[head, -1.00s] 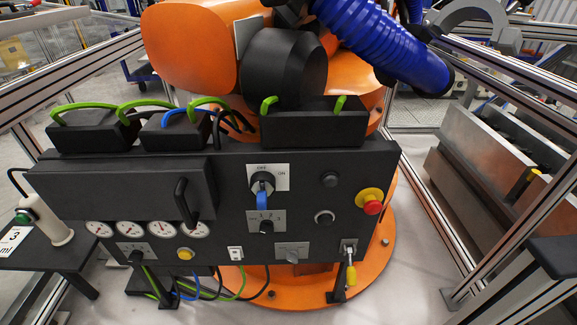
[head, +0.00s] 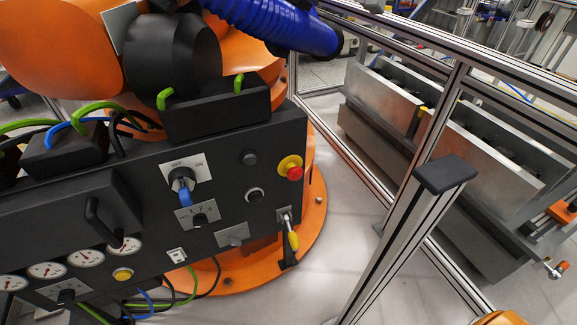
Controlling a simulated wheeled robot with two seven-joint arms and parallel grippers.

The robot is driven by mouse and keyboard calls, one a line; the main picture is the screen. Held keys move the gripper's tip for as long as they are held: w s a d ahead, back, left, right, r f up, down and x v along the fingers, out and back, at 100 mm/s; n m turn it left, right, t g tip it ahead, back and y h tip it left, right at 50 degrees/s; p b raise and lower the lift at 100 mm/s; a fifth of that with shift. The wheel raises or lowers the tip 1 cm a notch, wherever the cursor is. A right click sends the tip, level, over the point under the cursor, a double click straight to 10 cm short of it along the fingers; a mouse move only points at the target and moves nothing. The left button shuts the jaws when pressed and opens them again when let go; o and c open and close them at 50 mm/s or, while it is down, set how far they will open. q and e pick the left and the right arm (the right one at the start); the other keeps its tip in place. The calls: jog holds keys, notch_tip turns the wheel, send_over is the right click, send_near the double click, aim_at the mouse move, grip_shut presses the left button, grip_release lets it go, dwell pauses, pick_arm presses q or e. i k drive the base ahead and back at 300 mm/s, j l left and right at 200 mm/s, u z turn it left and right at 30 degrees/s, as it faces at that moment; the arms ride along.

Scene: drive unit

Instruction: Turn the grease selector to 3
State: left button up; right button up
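A black control panel (head: 150,215) fills the left and middle of the head view. A black knob (head: 200,219) sits on a small plate with numbers that look like 1, 2, 3. Another black knob (head: 67,295) sits on a marked plate at the lower left, below the gauges. A grey knob (head: 235,239) sits on a grey plate to the right. The labels are too small to tell which one is the grease selector. Neither of my grippers is in view.
Nearby are a blue ON/OFF handle (head: 184,192), a red stop button (head: 294,172), a yellow button (head: 122,274) and a yellow-handled lever (head: 293,240). A post with a black cap (head: 444,174) stands right of the panel. Pale floor (head: 335,255) lies between them.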

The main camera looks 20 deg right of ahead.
aim_at(66, 295)
jog(key=u, duration=1.4)
